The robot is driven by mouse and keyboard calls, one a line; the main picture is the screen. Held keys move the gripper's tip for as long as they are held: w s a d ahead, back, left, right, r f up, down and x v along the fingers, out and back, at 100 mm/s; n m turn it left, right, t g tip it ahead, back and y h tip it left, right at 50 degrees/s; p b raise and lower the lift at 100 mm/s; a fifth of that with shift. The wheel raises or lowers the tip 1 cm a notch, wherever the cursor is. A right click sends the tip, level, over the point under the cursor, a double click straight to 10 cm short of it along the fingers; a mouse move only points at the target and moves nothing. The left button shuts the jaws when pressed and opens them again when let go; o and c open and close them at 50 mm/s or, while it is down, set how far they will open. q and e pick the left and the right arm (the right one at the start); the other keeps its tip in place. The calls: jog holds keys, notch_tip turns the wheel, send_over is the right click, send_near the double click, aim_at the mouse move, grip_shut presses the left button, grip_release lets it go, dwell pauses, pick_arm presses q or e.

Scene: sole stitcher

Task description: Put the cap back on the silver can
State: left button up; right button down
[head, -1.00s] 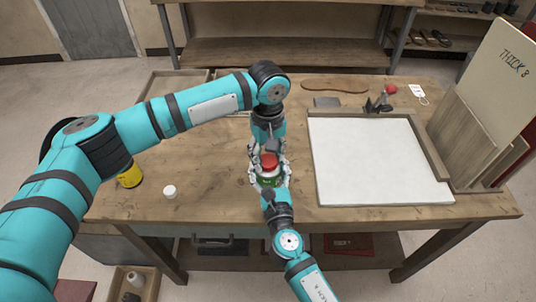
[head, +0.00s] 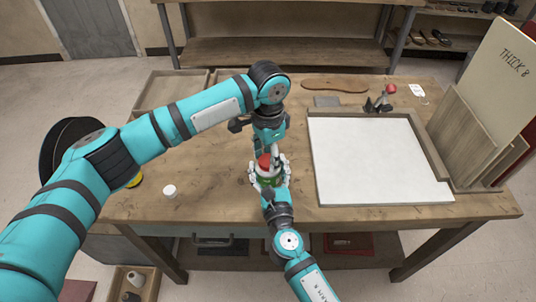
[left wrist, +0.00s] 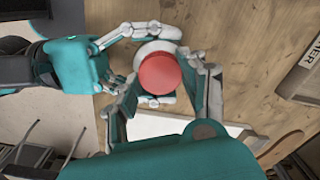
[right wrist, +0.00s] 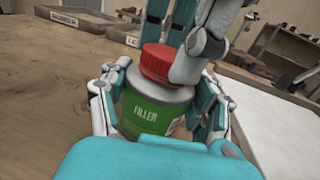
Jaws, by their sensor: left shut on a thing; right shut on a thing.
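The can (right wrist: 158,112) is silver-grey with a green "FILLER" label and stands upright in my right gripper (right wrist: 160,112), whose fingers close around its sides. It also shows in the head view (head: 268,181). The red cap (right wrist: 166,62) sits over the can's top; I cannot tell whether it is fully seated. In the left wrist view the cap (left wrist: 160,73) lies between the fingers of my left gripper (left wrist: 165,85). My left gripper (head: 268,155) comes down from above and is shut on the cap. One of its fingers hides part of the cap.
A small white lidded jar (head: 169,191) and a mostly hidden yellow container (head: 135,180) stand to the left. A white board (head: 375,160) lies to the right, with wooden panels (head: 470,140) beyond. Bare bench (head: 215,170) lies left of the can.

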pick_arm(q)
jog(key=m, duration=0.7)
jog(key=o, duration=1.3)
jog(key=shift+r, duration=2.25)
jog(key=shift+c, duration=0.3)
